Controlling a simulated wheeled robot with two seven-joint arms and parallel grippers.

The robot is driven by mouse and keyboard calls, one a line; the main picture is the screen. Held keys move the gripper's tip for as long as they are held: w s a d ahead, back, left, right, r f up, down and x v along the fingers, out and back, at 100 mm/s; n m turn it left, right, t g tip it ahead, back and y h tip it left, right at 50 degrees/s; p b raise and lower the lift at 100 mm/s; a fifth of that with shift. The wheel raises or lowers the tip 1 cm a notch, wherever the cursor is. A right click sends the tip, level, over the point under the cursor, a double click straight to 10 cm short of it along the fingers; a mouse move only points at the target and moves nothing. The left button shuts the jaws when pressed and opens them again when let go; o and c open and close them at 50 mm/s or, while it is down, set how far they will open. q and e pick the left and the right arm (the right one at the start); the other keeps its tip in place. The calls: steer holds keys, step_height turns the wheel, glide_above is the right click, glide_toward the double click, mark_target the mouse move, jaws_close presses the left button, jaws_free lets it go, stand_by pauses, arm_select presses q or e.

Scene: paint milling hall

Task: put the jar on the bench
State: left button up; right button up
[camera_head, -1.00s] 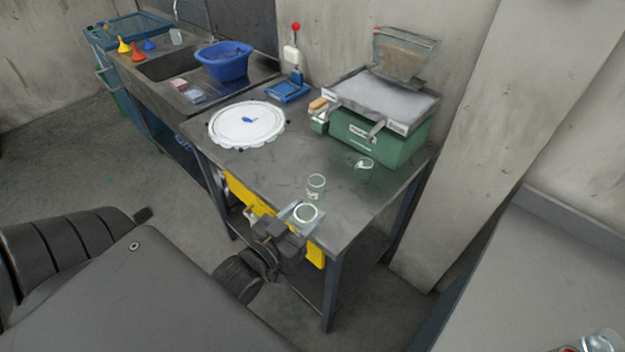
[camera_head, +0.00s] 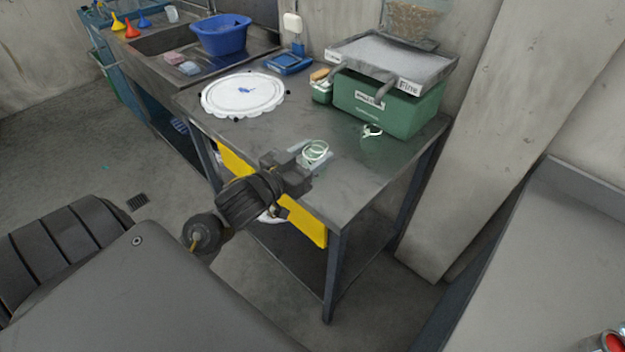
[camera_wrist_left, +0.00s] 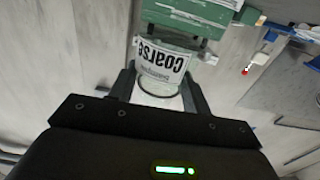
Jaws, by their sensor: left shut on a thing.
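My left gripper (camera_head: 312,160) is over the front part of the grey bench (camera_head: 375,175), shut on a clear glass jar (camera_head: 316,150). Rounded glass rims overlap between and just beyond its fingers, so a second jar there is hard to separate. In the left wrist view the held jar (camera_wrist_left: 158,88) shows between the two fingers. A white label reading "Coarse" appears upside down just beyond it; I cannot tell which object bears it. Whether the held jar touches the bench top is unclear. Another glass jar (camera_head: 372,131) stands before the green machine. My right gripper is out of view.
The green machine (camera_head: 385,108) with its grey tray fills the bench's back right. A round white lid-like disc (camera_head: 243,96) lies at the left, with a blue scale (camera_head: 290,64) behind. The bench's right front is clear. A sink with a blue basin (camera_head: 220,36) adjoins.

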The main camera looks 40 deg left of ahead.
arm_select(q)
steer(key=shift+w+a+f, duration=0.35)
steer(key=shift+w+f, duration=0.2)
steer(key=shift+f, duration=0.15)
steer(key=shift+w+a+f, duration=0.35)
steer(key=shift+w+f, duration=0.2)
steer(key=shift+f, duration=0.15)
steer(key=f, duration=0.3)
steer(key=shift+w+a+p, duration=0.15)
steer(key=shift+w+p, duration=0.05)
steer(key=shift+p, duration=0.15)
steer(key=shift+f, duration=0.35)
steer(key=shift+f, duration=0.1)
steer(key=o, duration=1)
steer(key=shift+o, duration=0.2)
steer(key=shift+s, duration=0.1)
steer(key=s+a+b, duration=0.1)
steer(key=s+b, duration=0.1)
steer(key=s, duration=0.9)
steer(key=shift+s+a, duration=0.3)
steer(key=shift+s, duration=0.05)
